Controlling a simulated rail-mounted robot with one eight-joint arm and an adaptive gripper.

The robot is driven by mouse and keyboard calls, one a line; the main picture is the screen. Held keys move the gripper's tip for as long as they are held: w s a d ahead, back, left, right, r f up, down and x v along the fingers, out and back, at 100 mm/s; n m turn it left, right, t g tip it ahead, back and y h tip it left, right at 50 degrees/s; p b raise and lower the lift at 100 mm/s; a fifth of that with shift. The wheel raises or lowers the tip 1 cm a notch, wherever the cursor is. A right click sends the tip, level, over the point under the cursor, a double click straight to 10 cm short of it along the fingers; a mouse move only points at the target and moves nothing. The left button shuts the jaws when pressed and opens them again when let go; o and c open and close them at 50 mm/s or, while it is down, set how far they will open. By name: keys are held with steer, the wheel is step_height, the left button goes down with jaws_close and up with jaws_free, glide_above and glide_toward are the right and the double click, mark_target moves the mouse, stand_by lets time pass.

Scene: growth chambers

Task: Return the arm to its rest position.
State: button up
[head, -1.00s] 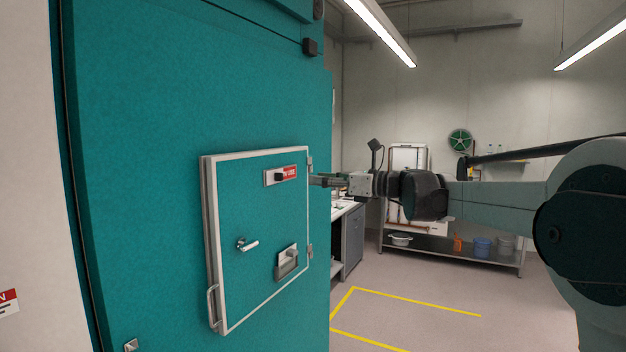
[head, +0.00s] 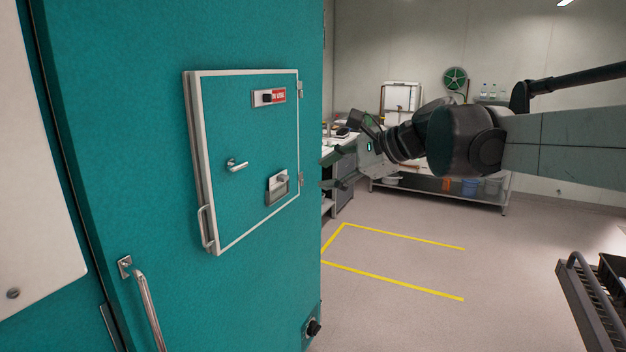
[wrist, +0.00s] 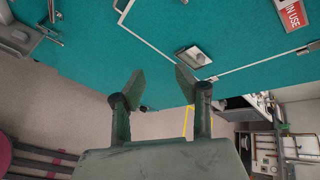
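My gripper (head: 330,169) is to the right of the teal chamber door (head: 255,318) in the head view, out in the open in front of the back bench. Its fingers are spread, and in the wrist view my gripper (wrist: 159,72) is open with nothing between the fingertips. My arm reaches in from the right edge of the head view. The hatch's lower latch (wrist: 194,56) shows beyond the fingers in the wrist view.
A steel shelf bench (head: 440,197) with buckets stands at the back. A side counter (head: 345,190) is behind the gripper. A dark rack (head: 588,305) is at the lower right. Yellow-marked floor (head: 390,265) is clear. A metal bar handle (head: 150,310) juts out at the lower left.

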steer(key=s+d+f+n+h+b, duration=0.2)
steer(key=s+d+f+n+h, duration=0.1)
steer(key=s+f, duration=0.6)
steer(key=s+d+f+n+h+b, duration=0.2)
steer(key=s+d+f+n+h, duration=0.1)
steer(key=s+d+f+n, duration=0.3)
steer(key=s+d+f+n+h+b, duration=0.3)
steer(key=s+d+f, duration=0.4)
steer(key=s+f, duration=0.6)
steer(key=shift+s+d+f+n+h, duration=0.2)
steer(key=shift+f+n+h, duration=0.3)
steer(key=shift+n, duration=0.7)
steer(key=shift+r, duration=0.1)
